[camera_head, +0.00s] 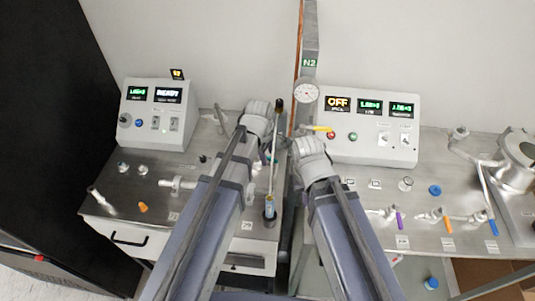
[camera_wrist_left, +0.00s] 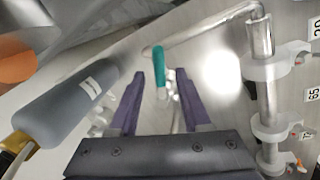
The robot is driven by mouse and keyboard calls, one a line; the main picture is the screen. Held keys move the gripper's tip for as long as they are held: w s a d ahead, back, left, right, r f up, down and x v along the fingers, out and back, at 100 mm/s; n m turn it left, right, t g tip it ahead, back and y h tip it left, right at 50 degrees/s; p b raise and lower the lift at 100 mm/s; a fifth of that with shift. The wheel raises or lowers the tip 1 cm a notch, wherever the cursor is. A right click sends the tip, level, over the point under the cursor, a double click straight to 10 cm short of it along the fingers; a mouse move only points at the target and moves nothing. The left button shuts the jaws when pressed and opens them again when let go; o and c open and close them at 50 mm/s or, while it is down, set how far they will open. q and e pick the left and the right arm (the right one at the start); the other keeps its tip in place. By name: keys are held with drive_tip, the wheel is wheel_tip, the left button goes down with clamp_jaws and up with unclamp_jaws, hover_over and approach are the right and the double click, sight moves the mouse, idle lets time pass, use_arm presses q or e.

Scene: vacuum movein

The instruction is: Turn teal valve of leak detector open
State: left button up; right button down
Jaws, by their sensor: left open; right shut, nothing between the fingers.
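The teal valve handle (camera_wrist_left: 159,66) shows upright in the left wrist view, lying between and just past the fingertips of my left gripper (camera_wrist_left: 160,78). The fingers are open with a gap on each side of the handle; I cannot see them touching it. In the head view my left gripper (camera_head: 262,138) is over the middle of the bench, its fingers mostly hidden by its own wrist, and the valve is largely hidden there too. My right gripper (camera_head: 309,148) is close to its right, in front of the right control box, shut and empty; its fingertips are hard to make out.
The left control box (camera_head: 158,118) and right control box (camera_head: 370,125) stand at the back. A grey cylinder (camera_wrist_left: 68,105) and a metal pipe (camera_wrist_left: 265,95) flank the left gripper. Purple (camera_head: 399,221), orange (camera_head: 447,224) and blue (camera_head: 492,227) handles line the right bench.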

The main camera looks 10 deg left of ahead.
use_arm(q)
drive_tip(key=shift+r, duration=0.15)
wheel_tip(320, 180, up, 7)
drive_tip(key=s+p, duration=0.1)
drive_tip(key=p, duration=0.6)
drive_tip(key=shift+s+a+r, duration=0.15)
drive_tip(key=shift+s+a, duration=0.05)
drive_tip(key=shift+a, duration=0.05)
